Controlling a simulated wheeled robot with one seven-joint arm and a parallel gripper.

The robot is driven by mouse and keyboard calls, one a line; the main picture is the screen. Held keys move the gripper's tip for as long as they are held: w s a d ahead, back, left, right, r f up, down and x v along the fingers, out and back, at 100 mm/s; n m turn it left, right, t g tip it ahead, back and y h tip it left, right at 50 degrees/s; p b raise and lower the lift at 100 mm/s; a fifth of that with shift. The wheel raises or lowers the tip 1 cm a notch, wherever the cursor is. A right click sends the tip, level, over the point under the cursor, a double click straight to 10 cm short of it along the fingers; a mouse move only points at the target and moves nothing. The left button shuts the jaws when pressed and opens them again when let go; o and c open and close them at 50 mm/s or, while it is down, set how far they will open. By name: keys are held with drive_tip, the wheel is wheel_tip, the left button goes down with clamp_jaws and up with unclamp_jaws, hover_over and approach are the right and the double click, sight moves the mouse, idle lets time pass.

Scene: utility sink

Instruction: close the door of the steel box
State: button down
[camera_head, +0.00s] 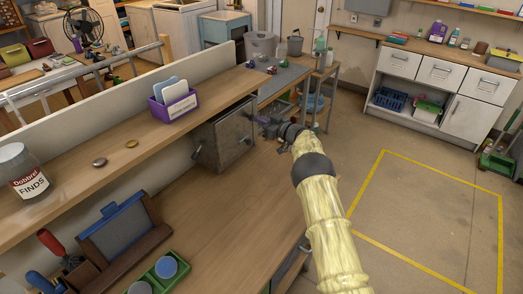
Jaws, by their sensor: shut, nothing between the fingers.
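The steel box (230,138) is a dark grey metal box under the wooden shelf, at the back of the workbench. A small latch or handle shows on its right-hand face, and a small knob sticks out at its lower left. I cannot tell which panel is the door or how far it stands open. My gripper (263,120) is just right of the box, at the end of my yellow-sleeved arm. It is shut and empty. It is close to the box's right edge, but I cannot tell if it touches. The fingertips are small and dark here.
The wooden shelf (75,183) overhangs the box and holds a purple card holder (173,106) and a tin (24,172). The bench top (215,215) before the box is clear. A green tray (160,276) and a blue-and-brown holder (116,232) stand nearer.

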drive_tip(key=shift+w+a+r, duration=0.1)
drive_tip(key=shift+w, duration=0.1)
drive_tip(key=shift+r, duration=0.15)
idle(0.4)
drive_tip(key=w+d+b+v, duration=0.1)
drive_tip(key=v, duration=1.3)
drive_tip(key=shift+w+f+b, duration=0.25)
drive_tip(key=shift+f+b, duration=0.05)
drive_tip(key=shift+f, duration=0.05)
drive_tip(key=shift+d, duration=0.1)
